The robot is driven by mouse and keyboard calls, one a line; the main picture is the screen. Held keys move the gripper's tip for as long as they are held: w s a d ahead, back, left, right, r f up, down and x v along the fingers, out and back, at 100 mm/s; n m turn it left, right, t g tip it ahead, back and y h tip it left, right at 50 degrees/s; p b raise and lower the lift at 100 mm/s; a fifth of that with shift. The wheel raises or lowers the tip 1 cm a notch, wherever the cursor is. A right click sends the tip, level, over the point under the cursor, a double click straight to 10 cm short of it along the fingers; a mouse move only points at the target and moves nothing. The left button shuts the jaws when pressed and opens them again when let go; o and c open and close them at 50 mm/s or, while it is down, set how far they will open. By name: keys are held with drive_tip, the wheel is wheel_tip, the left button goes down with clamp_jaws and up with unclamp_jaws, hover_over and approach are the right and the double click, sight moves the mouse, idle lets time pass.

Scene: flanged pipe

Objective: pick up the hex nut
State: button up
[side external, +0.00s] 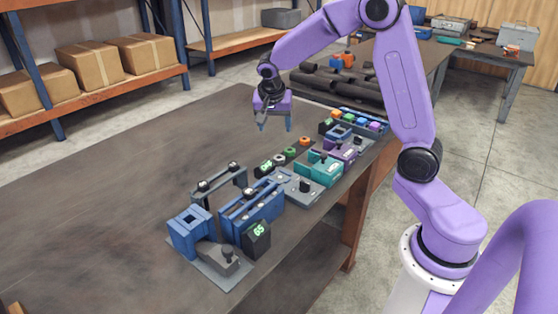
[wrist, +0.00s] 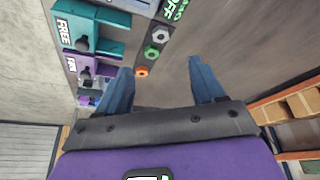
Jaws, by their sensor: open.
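Three small nut-like pieces with holes sit in a row on a dark strip. An orange nut (side external: 305,141) is at the far end; it also shows in the wrist view (wrist: 142,71). My gripper (side external: 274,127) is open, empty and above the table, pointing down. In the wrist view its blue fingers (wrist: 160,65) are spread, with the orange nut nearer the left finger.
A dark display block (side external: 266,167) stands at the row's near end. Teal (side external: 318,168) and purple (side external: 336,150) fixtures flank the row. Blue fixtures (side external: 252,208) stand nearer. Dark pipes (side external: 335,85) lie behind. The table (side external: 110,170) is clear at the left.

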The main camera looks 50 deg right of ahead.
approach(279, 158)
drive_tip(key=shift+w+d+f+m, duration=0.15)
drive_tip(key=shift+f+m, duration=0.15)
drive_tip(key=shift+f, duration=0.55)
drive_tip(key=shift+x, duration=3.3)
drive_tip(key=shift+d, duration=0.1)
drive_tip(key=c, duration=1.2)
